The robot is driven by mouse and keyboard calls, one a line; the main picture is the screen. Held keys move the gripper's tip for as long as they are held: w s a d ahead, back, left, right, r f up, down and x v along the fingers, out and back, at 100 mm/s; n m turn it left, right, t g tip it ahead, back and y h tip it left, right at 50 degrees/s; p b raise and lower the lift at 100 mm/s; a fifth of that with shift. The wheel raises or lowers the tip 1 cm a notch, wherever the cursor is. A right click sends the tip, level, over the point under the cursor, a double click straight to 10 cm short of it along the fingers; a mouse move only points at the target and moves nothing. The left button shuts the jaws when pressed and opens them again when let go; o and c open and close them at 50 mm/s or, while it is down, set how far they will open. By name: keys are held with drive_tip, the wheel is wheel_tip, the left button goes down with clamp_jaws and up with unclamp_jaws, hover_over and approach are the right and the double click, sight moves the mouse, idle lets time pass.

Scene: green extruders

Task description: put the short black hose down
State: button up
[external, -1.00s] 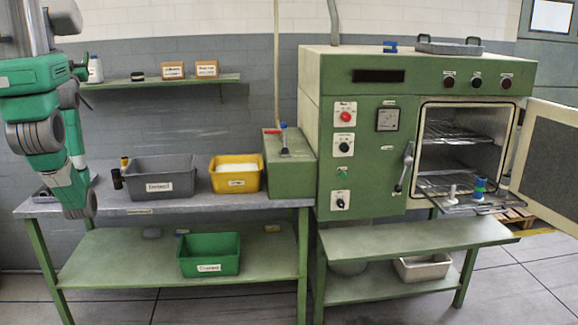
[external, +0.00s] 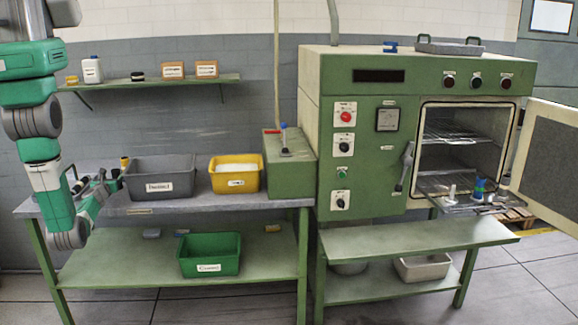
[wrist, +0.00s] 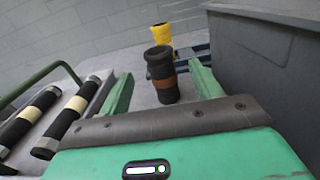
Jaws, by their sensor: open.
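The short black hose (wrist: 161,73), with an orange-brown band, stands upright on the grey worktop (wrist: 144,97). In the wrist view it is between my gripper's two green fingers, near their tips, with a visible gap on each side. My gripper (wrist: 163,88) is open. In the external view my gripper (external: 108,185) is low over the left end of the bench, left of the grey bin, and partly hides the hose there.
The grey bin (wrist: 270,65) stands close on the right. A yellow-topped piece (wrist: 160,36) is behind the hose. Two longer black hoses with cream bands (wrist: 75,107) lie at the left in a tray. A yellow bin (external: 235,185) stands farther right, and a shelf (external: 150,86) hangs above.

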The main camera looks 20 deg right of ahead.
drive_tip(key=w, duration=0.2)
drive_tip(key=w+b, duration=0.1)
drive_tip(key=w, duration=0.2)
drive_tip(key=w+d, duration=0.1)
drive_tip(key=w, duration=0.2)
drive_tip(key=shift+d+r, duration=0.1)
drive_tip(key=shift+r, duration=0.1)
drive_tip(key=shift+s, duration=0.1)
drive_tip(key=c, duration=1.2)
wheel_tip(320, 180, up, 4)
drive_tip(key=p, duration=0.3)
drive_tip(key=shift+f, duration=0.25)
drive_tip(key=s, duration=0.5)
drive_tip(key=s+r+p, duration=0.1)
drive_tip(key=s, duration=0.4)
drive_tip(key=s+a+p, duration=0.1)
drive_tip(key=s, duration=0.5)
drive_tip(key=shift+r, duration=0.3)
